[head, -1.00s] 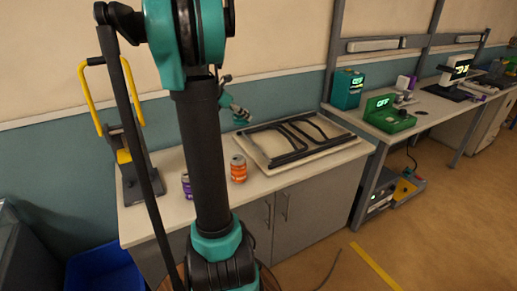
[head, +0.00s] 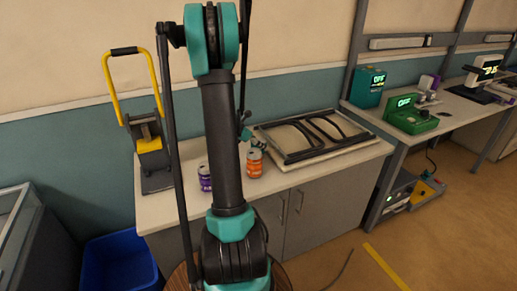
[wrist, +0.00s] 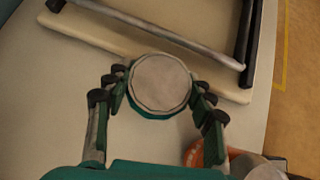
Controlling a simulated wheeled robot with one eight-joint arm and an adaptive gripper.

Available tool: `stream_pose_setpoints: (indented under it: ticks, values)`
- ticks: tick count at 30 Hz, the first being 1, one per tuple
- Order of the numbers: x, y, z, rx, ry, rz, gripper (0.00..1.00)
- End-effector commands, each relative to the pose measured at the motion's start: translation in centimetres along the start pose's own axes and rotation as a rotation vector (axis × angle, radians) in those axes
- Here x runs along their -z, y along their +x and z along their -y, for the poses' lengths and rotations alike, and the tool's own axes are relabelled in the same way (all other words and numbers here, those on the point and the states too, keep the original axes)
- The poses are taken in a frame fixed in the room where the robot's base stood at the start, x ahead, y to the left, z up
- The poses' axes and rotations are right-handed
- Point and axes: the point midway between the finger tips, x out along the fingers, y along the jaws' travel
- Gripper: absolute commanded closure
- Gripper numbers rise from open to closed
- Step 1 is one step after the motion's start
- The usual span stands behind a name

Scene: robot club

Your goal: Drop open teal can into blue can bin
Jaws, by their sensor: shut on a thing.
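In the wrist view my gripper (wrist: 160,95) is shut on the teal can (wrist: 160,84). The can shows a pale round end and a teal side, with the fingers on both sides of it. I cannot tell whether it touches the counter. In the head view my arm hides most of the gripper and can; a teal part shows just right of the arm, behind the orange can. The blue bin (head: 118,264) stands on the floor at lower left, left of the counter and well away from the gripper.
An orange can (head: 254,163) and a purple can (head: 205,177) stand on the counter (head: 300,178). A flat board with a dark frame (head: 315,135) lies to the right. A yellow-handled device (head: 150,155) stands at the counter's left end. Electronics (head: 412,118) sit on a farther bench.

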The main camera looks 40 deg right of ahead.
Motion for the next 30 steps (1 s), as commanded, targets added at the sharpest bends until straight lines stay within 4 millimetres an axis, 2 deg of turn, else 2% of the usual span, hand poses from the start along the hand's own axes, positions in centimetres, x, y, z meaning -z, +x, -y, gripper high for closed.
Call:
stream_pose_setpoints:
  ticks: [6, 18, 19, 24, 30]
  values:
    - [1.7, 1.7, -0.1, 0.000, 0.000, 0.000, 0.62]
    - [2.0, 2.0, -0.1, 0.000, 0.000, 0.000, 0.62]
    - [2.0, 2.1, -0.1, 0.000, 0.000, 0.000, 0.45]
    - [2.0, 2.0, 0.0, 0.000, 0.000, 0.000, 0.25]
    - [2.0, 2.0, -0.1, 0.000, 0.000, 0.000, 0.25]
